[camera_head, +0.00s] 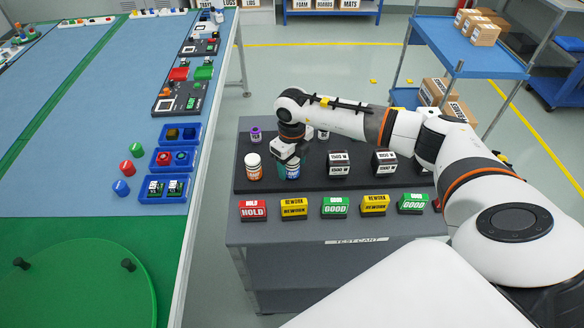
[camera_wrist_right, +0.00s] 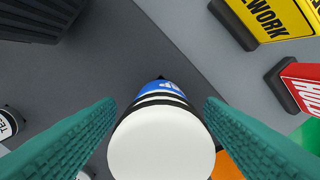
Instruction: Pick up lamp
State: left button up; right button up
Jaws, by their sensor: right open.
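A small cylinder with a white round top and a blue label (camera_head: 293,172) stands on the dark top of the test cart. It looks like the lamp, but its label is not fully legible. In the right wrist view the cylinder (camera_wrist_right: 160,148) shows its white top between the teal fingers. My right gripper (camera_head: 290,163) is open right above and around it, a finger on either side, with gaps visible. An orange-labelled white-topped cylinder (camera_head: 254,168) stands just to its left. My left gripper is not in view.
Two black-and-white "1500 W" blocks (camera_head: 339,165) stand to the right. A purple-topped item (camera_head: 256,135) is behind. A row of HOLD (camera_head: 253,210), REWORK (camera_head: 294,209) and GOOD (camera_head: 335,206) signs lines the cart's front. The blue table (camera_head: 75,125) is at left.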

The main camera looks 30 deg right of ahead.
jog(key=shift+c, duration=0.5)
jog(key=shift+r, duration=0.1)
jog(key=c, duration=1.1)
